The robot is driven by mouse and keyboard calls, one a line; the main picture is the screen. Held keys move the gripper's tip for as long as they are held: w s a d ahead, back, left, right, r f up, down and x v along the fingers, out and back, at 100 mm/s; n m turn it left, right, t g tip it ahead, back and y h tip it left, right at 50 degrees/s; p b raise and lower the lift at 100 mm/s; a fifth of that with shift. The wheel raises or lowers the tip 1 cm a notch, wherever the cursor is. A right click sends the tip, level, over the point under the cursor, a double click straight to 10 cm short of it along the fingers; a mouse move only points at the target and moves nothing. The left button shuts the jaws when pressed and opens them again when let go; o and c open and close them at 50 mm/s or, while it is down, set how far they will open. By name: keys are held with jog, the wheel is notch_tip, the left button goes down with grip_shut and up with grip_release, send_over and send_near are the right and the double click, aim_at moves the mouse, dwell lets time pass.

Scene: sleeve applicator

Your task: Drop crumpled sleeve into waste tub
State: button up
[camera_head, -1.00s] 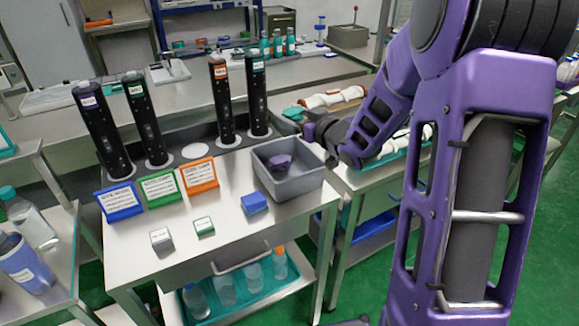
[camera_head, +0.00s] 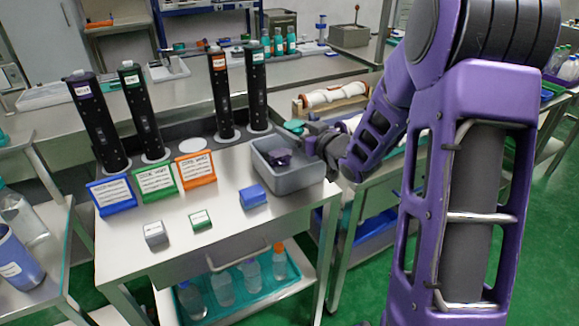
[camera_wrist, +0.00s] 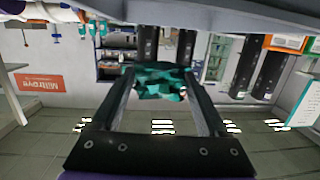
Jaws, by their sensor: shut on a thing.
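The crumpled sleeve (camera_wrist: 160,84) is a teal, wrinkled piece between my fingertips in the wrist view. It also shows as a small teal patch in the head view (camera_head: 293,127). My gripper (camera_wrist: 160,74) is shut on it. In the head view my gripper (camera_head: 304,134) is at the tub's back right corner, with the sleeve appearing near the back rim; the exact height is hard to tell. The waste tub (camera_head: 291,190) is a grey open box at the right end of the steel table. A dark purple crumpled piece (camera_head: 278,157) lies in it.
Left of the tub are a blue block (camera_head: 253,196), blue, green and orange label stands (camera_head: 155,181), and several tall black cylinders (camera_head: 100,125). A white roller (camera_head: 335,94) lies in a rack behind my arm.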

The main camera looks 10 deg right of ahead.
jog(key=o, duration=1.2)
jog(key=p+v, duration=0.1)
jog(key=v, duration=1.6)
jog(key=shift+s, duration=0.2)
jog(key=shift+w+r+p, duration=0.1)
jog(key=shift+p, duration=0.2)
